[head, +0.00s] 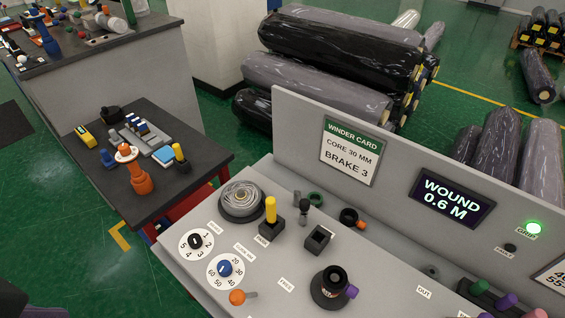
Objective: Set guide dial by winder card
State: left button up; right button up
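The winder card (350,152) stands on the grey machine's back panel and reads "CORE 30 MM, BRAKE 3". Two white dials are at the left end of the machine top. The upper dial (185,238) has a black knob (196,241) and small numbers such as 1 and 2. The lower dial (226,284) has a blue knob (225,268) and numbers from 20 to 60. The small labels by them are hard to read, and I cannot tell exactly where either knob points. Neither of my grippers shows in the head view.
A grey roll (242,198), a yellow-handled lever (271,210), an orange knob (237,297) and a black spindle (333,282) stand near the dials. A display (452,195) reads "WOUND 0.6 M". A cluttered dark table (205,158) is at left. Wrapped rolls (335,45) lie behind.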

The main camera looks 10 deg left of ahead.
aim_at(224, 268)
jog(key=u, duration=0.85)
